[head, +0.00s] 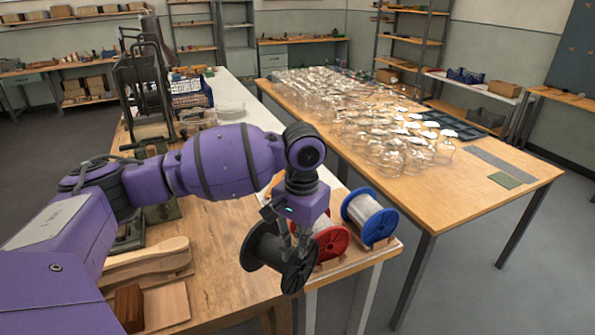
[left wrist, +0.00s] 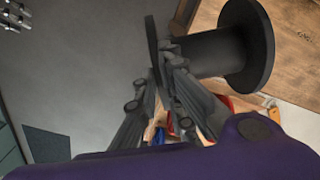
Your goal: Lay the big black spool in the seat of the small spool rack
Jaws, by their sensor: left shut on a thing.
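The big black spool (head: 264,249) is held up in the head view, near the front right corner of the wooden bench, its axis roughly level. My left gripper (head: 299,250) points down and is shut on the spool's flange nearest the right. In the left wrist view the fingers (left wrist: 164,58) pinch the thin flange, and the spool's core (left wrist: 204,51) and far flange (left wrist: 247,48) stick out to the right. The small spool rack (head: 377,243) shows as low wooden cradles at the bench corner, under two other spools. An empty seat is not clearly visible. My right gripper is not in view.
A red spool (head: 333,241) and a blue spool (head: 370,219) sit beside the black one, partly behind my gripper. Wooden brush bodies (head: 150,259) lie at left on the bench. A table of glass jars (head: 405,155) stands beyond an aisle.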

